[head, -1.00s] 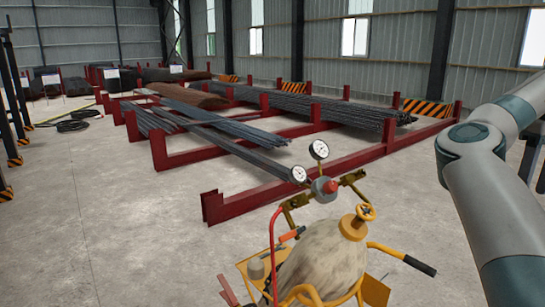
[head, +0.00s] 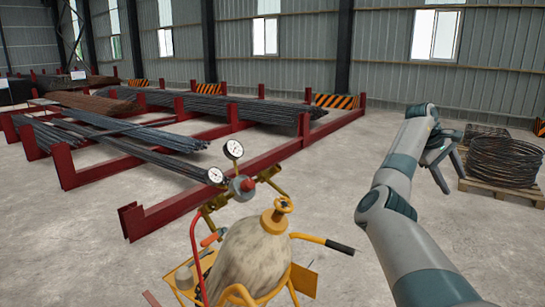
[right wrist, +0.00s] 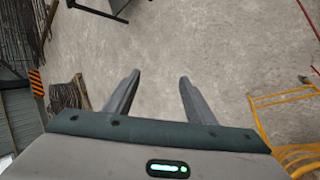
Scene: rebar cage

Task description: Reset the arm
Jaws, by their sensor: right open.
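My right arm reaches forward on the right of the head view, with its gripper (head: 440,165) at the far end above the concrete floor. In the right wrist view the two fingers of the right gripper (right wrist: 158,90) stand apart, with only bare floor between them. It is open and holds nothing. My left arm and left gripper are not in view.
A gas cylinder (head: 245,262) with gauges stands on a yellow cart (head: 305,280) close in front. Red racks (head: 160,213) with steel bars (head: 140,140) fill the left and back. A wire coil (head: 505,160) lies on a pallet (head: 490,185) at right.

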